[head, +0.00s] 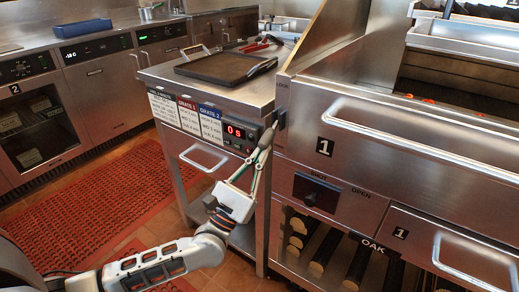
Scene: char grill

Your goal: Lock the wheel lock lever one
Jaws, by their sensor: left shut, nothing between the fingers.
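A small dark lever (281,119) sits on the left front edge of the grill, below faint lettering; I take it for the wheel lock lever, but its exact position is hard to tell. My left gripper (271,132) points up at it from below and left, in front of the side table's right end. Its fingers are shut with nothing between them. The tips are close to the lever; I cannot tell whether they touch. My right gripper is out of view.
A side table (150,73) bears a black tray (226,67) and a red timer display (241,134). Red mats (110,200) cover open floor at left. Ovens (36,120) line the back left.

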